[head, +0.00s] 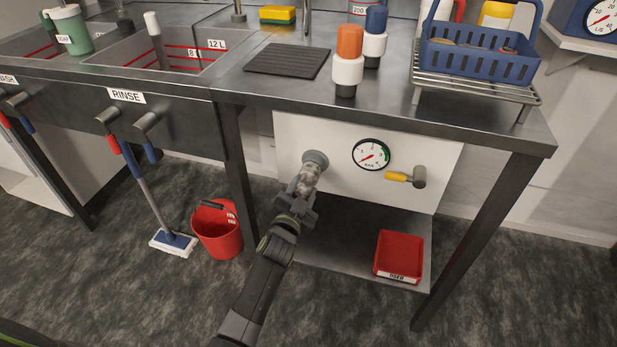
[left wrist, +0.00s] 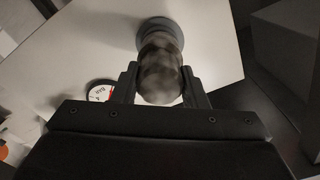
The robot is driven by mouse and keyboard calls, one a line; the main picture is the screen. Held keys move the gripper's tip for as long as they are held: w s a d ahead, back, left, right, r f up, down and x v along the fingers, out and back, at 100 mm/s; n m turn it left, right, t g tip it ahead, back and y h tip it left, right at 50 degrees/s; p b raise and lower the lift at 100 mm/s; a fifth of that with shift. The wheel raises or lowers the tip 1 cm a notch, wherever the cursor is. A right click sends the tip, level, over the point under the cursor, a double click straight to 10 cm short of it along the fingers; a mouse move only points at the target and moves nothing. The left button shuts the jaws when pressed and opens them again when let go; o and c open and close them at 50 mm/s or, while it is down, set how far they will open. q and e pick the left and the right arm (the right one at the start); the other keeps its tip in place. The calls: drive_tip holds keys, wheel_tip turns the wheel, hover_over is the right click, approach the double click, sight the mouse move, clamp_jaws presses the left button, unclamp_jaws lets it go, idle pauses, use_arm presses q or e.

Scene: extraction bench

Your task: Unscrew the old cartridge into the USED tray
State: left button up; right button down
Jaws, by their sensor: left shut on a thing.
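The old cartridge (head: 309,177) is a mottled grey-brown cylinder at a round grey socket (head: 316,158) on the white panel under the bench. My left gripper (head: 303,190) is shut on the cartridge. In the left wrist view the cartridge (left wrist: 161,68) sits between the two fingers (left wrist: 160,92), its far end at the grey socket (left wrist: 157,32). I cannot tell how far it is threaded in. The red USED tray (head: 399,254) stands on the lower shelf to the right and looks empty. My right gripper is not in view.
A gauge (head: 371,154) and a yellow-handled valve (head: 406,178) are right of the socket. Orange-topped (head: 348,60) and blue-topped (head: 374,38) cartridges stand on the bench above. A table leg (head: 478,240) stands right of the tray. A red bucket (head: 217,232) is on the floor at left.

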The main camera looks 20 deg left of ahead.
use_arm(q)
drive_tip(key=o, duration=0.7)
drive_tip(key=shift+n, duration=0.6)
drive_tip(key=o, duration=0.4)
drive_tip(key=m, duration=0.4)
drive_tip(key=shift+c, duration=0.3)
